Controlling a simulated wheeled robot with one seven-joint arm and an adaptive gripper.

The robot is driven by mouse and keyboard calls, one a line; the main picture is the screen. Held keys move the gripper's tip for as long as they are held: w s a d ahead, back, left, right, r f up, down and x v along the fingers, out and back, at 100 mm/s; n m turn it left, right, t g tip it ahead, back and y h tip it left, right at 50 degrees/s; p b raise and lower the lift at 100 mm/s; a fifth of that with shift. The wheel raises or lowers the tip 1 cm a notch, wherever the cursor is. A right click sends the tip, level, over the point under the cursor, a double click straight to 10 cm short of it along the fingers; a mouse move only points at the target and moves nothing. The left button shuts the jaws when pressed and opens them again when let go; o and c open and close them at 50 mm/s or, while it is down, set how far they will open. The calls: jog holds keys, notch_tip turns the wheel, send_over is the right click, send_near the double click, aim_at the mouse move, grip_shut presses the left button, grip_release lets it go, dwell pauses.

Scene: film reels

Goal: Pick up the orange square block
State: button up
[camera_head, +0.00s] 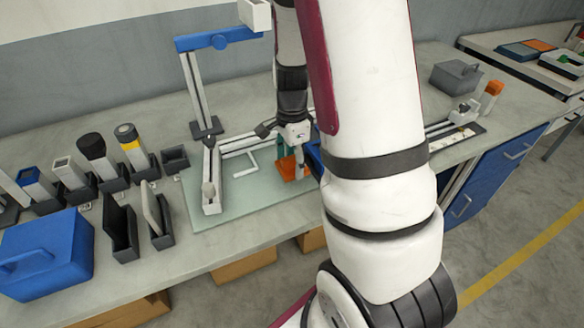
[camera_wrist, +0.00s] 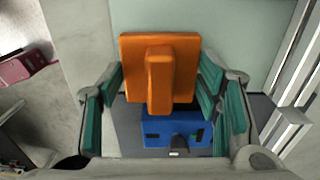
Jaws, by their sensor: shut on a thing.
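The orange square block (camera_wrist: 183,60) fills the middle of the wrist view, a square plate with a raised bar across its centre. In the head view the orange block (camera_head: 288,171) shows under my gripper, partly hidden by the teal fingers. My gripper (camera_wrist: 163,95) has its teal pads on either side of the block and is shut on it. In the head view my gripper (camera_head: 296,155) is above the pale green mat. I cannot tell whether the block touches the surface below.
A blue block-like object (camera_wrist: 176,130) lies just beyond the fingers in the wrist view. A white and grey rail frame (camera_head: 211,180) stands left of my gripper on the pale green mat (camera_head: 180,205). A blue case (camera_head: 45,255) and several dark holders stand further left.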

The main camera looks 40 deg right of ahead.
jog(key=s+a, duration=0.1)
jog(key=s, duration=0.2)
jog(key=s+a+r, duration=0.1)
jog(key=s+a, duration=0.1)
jog(key=s, duration=0.2)
jog(key=s+a+p, duration=0.1)
jog(key=s, duration=0.2)
jog(key=shift+s+a+r, duration=0.2)
jog(key=shift+r, duration=0.05)
jog(key=shift+s+a+r+p, duration=0.1)
jog(key=shift+s+a+p, duration=0.2)
jog(key=shift+s+p, duration=0.65)
jog(key=shift+s+a+f+p, duration=0.1)
jog(key=shift+s+a+p, duration=0.3)
jog(key=shift+p, duration=1.1)
jog(key=shift+s+a+r+p, duration=0.1)
jog(key=shift+s+a+p, duration=0.1)
jog(key=shift+s+p, duration=0.8)
jog(key=shift+w, duration=0.25)
